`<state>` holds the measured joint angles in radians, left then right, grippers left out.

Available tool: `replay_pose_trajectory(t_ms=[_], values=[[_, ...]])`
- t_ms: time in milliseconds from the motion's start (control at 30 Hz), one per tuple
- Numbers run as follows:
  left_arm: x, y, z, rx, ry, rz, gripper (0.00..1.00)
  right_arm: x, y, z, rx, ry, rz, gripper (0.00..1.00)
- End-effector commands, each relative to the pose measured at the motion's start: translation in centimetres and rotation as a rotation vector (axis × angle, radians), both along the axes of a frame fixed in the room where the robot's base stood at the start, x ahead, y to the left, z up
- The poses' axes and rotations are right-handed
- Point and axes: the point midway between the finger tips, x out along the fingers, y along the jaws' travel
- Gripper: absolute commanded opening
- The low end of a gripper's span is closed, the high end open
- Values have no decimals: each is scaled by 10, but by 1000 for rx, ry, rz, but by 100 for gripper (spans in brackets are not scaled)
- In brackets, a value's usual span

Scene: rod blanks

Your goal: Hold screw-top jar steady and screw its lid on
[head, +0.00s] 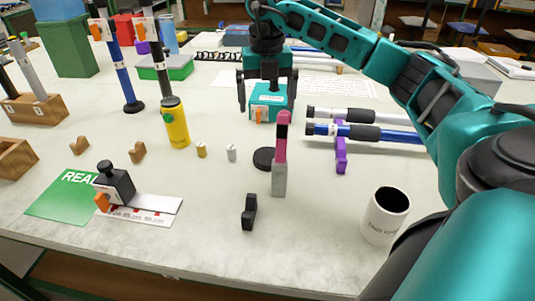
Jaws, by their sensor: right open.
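A white jar (382,217) with dark lettering stands upright and open near the front right of the table. Its inside looks dark. A flat black disc (263,159), which looks like its lid, lies on the table near the middle, partly behind a pink and grey upright piece. My right gripper (266,104) is at the back middle, pointing down with its fingers apart. It is well away from the jar and behind the disc. A teal box with an orange mark shows between its fingers; I cannot tell whether they touch it. My left gripper is out of view.
The pink and grey piece (280,160) stands next to the disc, with a small black block (249,212) in front. Rods (365,134) lie across a purple support (341,155). A yellow cylinder (175,122) stands left. The table front between block and jar is clear.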

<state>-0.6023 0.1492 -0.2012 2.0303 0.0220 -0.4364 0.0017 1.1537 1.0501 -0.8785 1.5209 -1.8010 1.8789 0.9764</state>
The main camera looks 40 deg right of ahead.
Motion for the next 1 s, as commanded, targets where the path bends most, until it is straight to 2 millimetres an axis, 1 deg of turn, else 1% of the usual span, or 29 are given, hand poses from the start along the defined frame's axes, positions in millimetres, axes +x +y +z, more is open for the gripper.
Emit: replay_pose_trajectory(t_ms=[33,67,400,500,567,800,900,1000], values=[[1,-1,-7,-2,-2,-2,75,0,0,-9,0,-1,0,100],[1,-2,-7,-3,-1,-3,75,0,0,-10,0,-1,0,100],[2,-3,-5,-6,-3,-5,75,0,0,-9,1,-1,1,100],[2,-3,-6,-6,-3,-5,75,0,0,-13,1,1,1,100],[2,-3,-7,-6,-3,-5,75,0,0,-20,0,2,1,100],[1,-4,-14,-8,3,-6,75,-1,0,-65,0,3,1,100],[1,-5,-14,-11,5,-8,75,-1,0,-78,0,2,0,100],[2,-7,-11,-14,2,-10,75,0,0,-85,1,-1,1,100]])
